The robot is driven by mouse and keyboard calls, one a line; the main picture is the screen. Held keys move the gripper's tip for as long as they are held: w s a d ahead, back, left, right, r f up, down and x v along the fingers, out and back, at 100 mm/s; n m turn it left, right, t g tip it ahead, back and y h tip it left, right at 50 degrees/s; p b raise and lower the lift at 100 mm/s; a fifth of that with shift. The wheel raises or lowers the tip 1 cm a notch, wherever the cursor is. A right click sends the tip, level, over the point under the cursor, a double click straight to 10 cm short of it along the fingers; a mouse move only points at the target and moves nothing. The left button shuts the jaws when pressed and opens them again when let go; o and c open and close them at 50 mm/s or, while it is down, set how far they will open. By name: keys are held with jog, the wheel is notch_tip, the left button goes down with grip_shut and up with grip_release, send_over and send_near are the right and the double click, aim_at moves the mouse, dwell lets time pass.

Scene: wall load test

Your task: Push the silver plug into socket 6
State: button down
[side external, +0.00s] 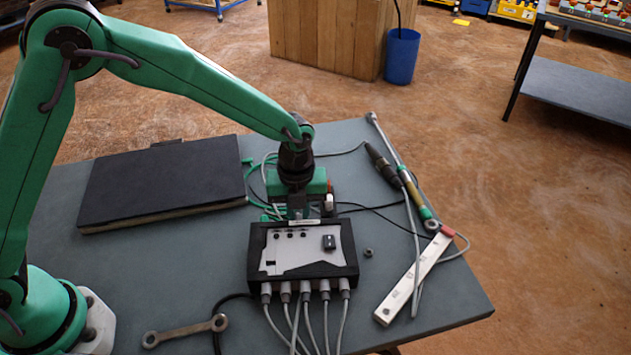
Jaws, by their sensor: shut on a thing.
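My gripper (297,205) points down at the back edge of a black box with a light grey top panel (290,257). Its jaws are shut on a small grey piece, which looks like the silver plug; the box and the jaws hide most of it. I cannot tell whether the plug touches a socket. Several grey cable plugs (305,288) stick out of the box's front side. Socket numbers cannot be read, so socket 6 cannot be picked out.
A dark flat case (163,183) lies left of the box. A wrench (185,331) lies in front. To the right are a power strip (412,279), a soldering-iron-like tool (384,164), a long rod (403,172), a nut (368,253) and loose cables. The grey table's right front corner is clear.

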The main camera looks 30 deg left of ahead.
jog(key=c, duration=1.3)
grip_release()
jog(key=c, duration=0.3)
jog(key=shift+r, duration=0.15)
jog(key=shift+r, duration=3.4)
